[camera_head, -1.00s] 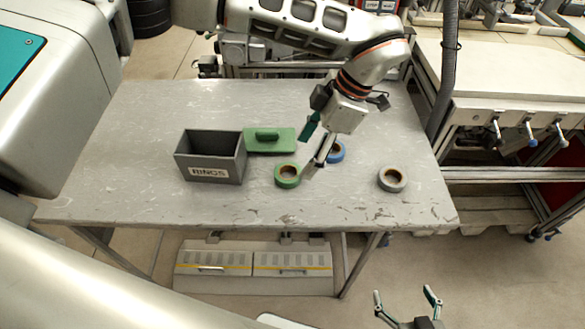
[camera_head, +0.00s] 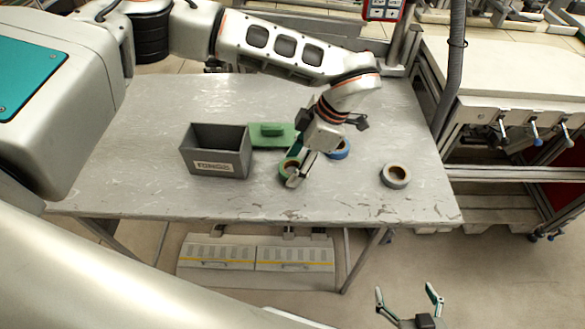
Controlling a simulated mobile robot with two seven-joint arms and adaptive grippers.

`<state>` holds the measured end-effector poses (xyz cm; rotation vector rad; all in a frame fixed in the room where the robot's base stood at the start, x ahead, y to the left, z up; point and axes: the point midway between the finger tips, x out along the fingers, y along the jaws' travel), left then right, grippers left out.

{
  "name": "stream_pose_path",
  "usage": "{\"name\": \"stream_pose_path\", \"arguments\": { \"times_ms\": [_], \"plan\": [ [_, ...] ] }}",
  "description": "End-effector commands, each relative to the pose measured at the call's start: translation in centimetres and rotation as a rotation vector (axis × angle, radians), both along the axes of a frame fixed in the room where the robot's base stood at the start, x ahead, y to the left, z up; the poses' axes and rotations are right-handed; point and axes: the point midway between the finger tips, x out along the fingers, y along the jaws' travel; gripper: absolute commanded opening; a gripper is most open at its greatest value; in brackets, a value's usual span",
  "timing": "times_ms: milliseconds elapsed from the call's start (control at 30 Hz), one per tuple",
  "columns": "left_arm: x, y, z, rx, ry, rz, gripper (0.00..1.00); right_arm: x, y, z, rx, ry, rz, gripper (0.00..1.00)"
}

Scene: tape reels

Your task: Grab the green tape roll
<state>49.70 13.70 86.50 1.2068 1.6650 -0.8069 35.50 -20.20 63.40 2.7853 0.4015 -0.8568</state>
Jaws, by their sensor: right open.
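The green tape roll (camera_head: 283,170) lies on the grey table right of the middle, partly hidden by my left gripper. My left gripper (camera_head: 292,169) is low over the roll, its fingers apart, one toward the roll's far side and one over its near right part. I cannot tell whether they touch it. My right gripper (camera_head: 409,302) is open and empty at the bottom right, off the table's front. A blue tape roll (camera_head: 341,151) lies just behind and right of my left gripper, partly hidden. A grey tape roll (camera_head: 396,176) lies further right.
A grey open bin (camera_head: 217,166) labelled RINGS stands left of the green roll. A green block with a handle (camera_head: 262,139) lies behind, between bin and gripper. The table (camera_head: 130,165) is clear at left and along its front. A workbench (camera_head: 510,80) stands at right.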

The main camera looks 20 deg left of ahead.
Motion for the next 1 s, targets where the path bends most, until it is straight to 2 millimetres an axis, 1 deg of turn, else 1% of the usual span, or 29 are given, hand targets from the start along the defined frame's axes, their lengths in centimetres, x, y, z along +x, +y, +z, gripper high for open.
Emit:
{"name": "stream_pose_path", "arguments": {
  "times_ms": [33, 67, 100, 400, 567, 667, 767, 867, 1000],
  "plan": [
    [0.0, 0.0, 0.0, 0.000, 0.000, 0.000, 0.33, 0.1, 0.0, 0.1, 0.001, -0.002, 0.000, 0.83],
    [0.0, 0.0, 0.0, 0.000, 0.000, 0.000, 0.26, 0.1, 0.0, 0.1, 0.000, -0.002, -0.001, 0.83],
    [0.0, 0.0, 0.0, 0.000, 0.000, 0.000, 0.24, 0.1, 0.0, 0.2, 0.000, -0.003, 0.000, 0.83],
    [0.0, 0.0, 0.1, 0.000, 0.000, 0.000, 0.24, 0.2, 0.0, 0.2, 0.001, -0.005, 0.000, 0.83],
    [0.1, 0.0, 0.8, 0.000, -0.002, 0.000, 0.24, 0.2, 0.0, 0.2, 0.001, -0.004, 0.000, 0.83],
    [0.1, 0.0, 1.9, -0.001, -0.003, 0.000, 0.24, 0.2, 0.0, 0.2, 0.000, -0.003, 0.000, 0.83],
    [0.2, 0.0, 3.6, -0.001, -0.005, 0.000, 0.24, 0.1, 0.0, 0.2, -0.001, -0.002, 0.000, 0.83],
    [0.2, 0.0, 6.0, 0.000, -0.007, 0.000, 0.24, 0.1, 0.0, 0.2, -0.001, -0.001, 0.000, 0.83],
    [0.2, 0.0, 10.0, 0.001, -0.008, 0.001, 0.24, 0.1, 0.0, 0.3, -0.001, -0.002, 0.000, 0.83]
  ]
}}
